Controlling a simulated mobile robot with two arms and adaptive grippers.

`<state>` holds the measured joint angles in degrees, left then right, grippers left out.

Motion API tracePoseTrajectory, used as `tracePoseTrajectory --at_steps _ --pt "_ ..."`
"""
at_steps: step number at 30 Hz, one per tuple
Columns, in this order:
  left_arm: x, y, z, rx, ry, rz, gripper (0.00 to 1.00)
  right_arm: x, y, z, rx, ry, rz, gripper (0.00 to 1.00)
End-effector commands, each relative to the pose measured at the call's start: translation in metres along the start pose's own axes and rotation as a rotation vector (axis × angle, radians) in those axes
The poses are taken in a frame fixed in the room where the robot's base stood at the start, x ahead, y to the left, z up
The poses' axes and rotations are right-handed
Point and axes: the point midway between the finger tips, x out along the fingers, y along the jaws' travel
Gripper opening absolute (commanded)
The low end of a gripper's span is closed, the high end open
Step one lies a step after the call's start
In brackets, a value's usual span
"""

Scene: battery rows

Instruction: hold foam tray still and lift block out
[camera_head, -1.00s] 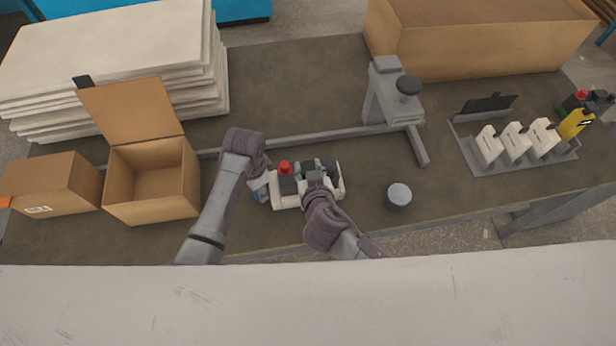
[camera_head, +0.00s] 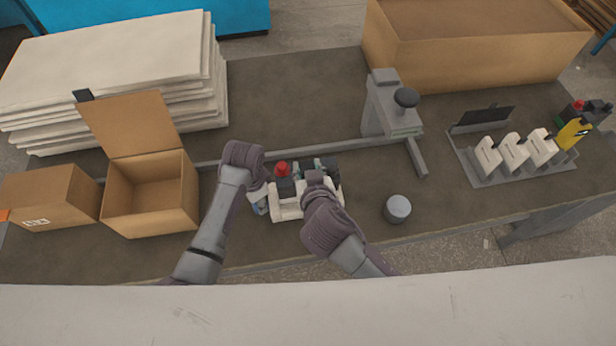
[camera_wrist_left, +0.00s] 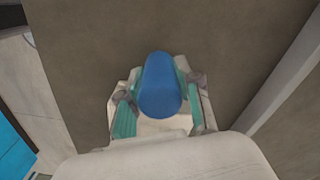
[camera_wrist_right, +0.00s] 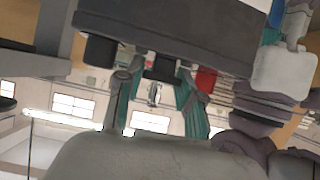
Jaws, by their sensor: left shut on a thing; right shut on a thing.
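The white foam tray (camera_head: 288,212) lies on the bench in the head view. The dark grey block (camera_head: 286,187), with a red cap (camera_head: 282,169) on top, sits at the tray, its lower part hidden. My right gripper (camera_head: 316,173) is shut on the block's top between its caps. The right wrist view shows the block (camera_wrist_right: 170,28) against my right gripper (camera_wrist_right: 158,78). My left gripper (camera_head: 258,192) is at the tray's left end. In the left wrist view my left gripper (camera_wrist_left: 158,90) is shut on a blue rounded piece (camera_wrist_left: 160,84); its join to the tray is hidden.
An open cardboard box (camera_head: 152,210) stands left of my left arm. A metal stand (camera_head: 388,110) is behind the tray, and a round metal piece (camera_head: 397,209) lies to its right. A rack of white pieces (camera_head: 512,155) is farther right. Bare bench lies between.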

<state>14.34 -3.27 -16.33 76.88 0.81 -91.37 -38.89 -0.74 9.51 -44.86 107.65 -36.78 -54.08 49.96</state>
Motion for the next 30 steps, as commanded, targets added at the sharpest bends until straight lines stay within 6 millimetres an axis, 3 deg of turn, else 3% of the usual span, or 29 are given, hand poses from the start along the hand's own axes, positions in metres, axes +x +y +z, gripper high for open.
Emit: tracePoseTrajectory --at_steps 1,7,20,21,26,30 --pt "0.0 0.0 0.001 0.0 -0.002 0.001 0.0 -0.005 -0.001 -0.014 0.006 0.014 -0.004 0.0" --pt "0.0 0.0 0.001 0.0 -0.002 0.002 0.0 -0.018 -0.001 -0.036 0.004 0.013 -0.002 0.0" --pt "0.001 0.001 0.001 0.0 -0.003 0.002 0.0 -0.023 -0.001 -0.045 0.001 0.011 -0.002 0.0" --pt "0.001 0.001 0.001 0.0 -0.003 0.002 0.36 -0.023 -0.001 -0.045 0.001 0.011 -0.002 0.0" --pt "0.001 0.001 0.001 0.0 -0.003 0.002 0.62 -0.023 -0.001 -0.045 0.001 0.011 -0.002 0.0" --pt "0.0 0.0 0.001 0.0 -0.002 0.001 0.63 -0.023 -0.001 -0.045 0.001 0.011 -0.002 0.0"
